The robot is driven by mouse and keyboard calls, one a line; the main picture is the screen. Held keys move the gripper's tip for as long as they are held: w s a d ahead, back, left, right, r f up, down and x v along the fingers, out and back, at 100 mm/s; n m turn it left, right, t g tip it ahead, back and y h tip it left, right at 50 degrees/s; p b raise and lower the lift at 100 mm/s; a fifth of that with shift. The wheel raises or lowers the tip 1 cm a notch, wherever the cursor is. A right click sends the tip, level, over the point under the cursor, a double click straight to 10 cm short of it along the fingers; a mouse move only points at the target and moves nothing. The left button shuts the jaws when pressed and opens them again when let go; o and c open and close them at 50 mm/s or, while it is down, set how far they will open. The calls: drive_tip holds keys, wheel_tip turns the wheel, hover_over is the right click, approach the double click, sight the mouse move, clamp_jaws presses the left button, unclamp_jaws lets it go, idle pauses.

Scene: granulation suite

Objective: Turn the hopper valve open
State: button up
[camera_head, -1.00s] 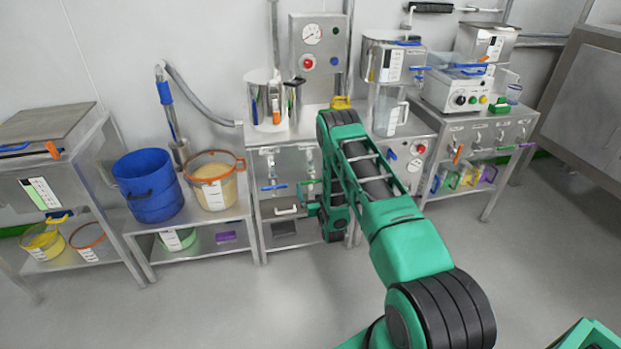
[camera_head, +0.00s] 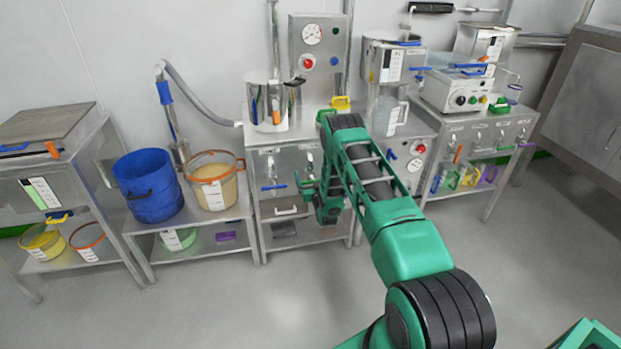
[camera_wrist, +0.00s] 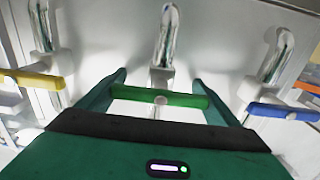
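The wrist view shows a valve with a green bar handle (camera_wrist: 160,97) lying crosswise under an upright metal pipe. My gripper (camera_wrist: 158,92) is open, with one finger near each end of this bar; I cannot tell whether they touch it. Similar pipes on either side carry a yellow handle (camera_wrist: 32,80) and a blue handle (camera_wrist: 285,112). In the head view my gripper (camera_head: 303,187) is at the front of the middle bench, right of a blue handle (camera_head: 273,187). My arm hides part of that front. I cannot tell which handle is the hopper valve.
A blue bucket (camera_head: 148,187) and an orange-rimmed tub (camera_head: 213,182) stand on the low bench to the left. The floor in front is clear.

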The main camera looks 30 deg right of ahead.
drive_tip(key=c, duration=0.3)
drive_tip(key=shift+a+n, duration=0.1)
drive_tip(key=shift+n, duration=0.3)
drive_tip(key=n, duration=0.3)
drive_tip(key=shift+w+a+n, duration=0.1)
drive_tip(key=shift+a+n, duration=0.05)
drive_tip(key=shift+n, duration=0.15)
drive_tip(key=n, duration=0.4)
drive_tip(key=shift+a+f+n, duration=0.1)
drive_tip(key=shift+a+n, duration=0.1)
drive_tip(key=shift+n, duration=0.1)
drive_tip(key=n, duration=0.4)
drive_tip(key=shift+a+f+n, duration=0.1)
drive_tip(key=shift+f+n, duration=0.05)
drive_tip(key=shift+n, duration=0.15)
drive_tip(key=shift+w+a+n, duration=0.1)
drive_tip(key=shift+n, duration=2)
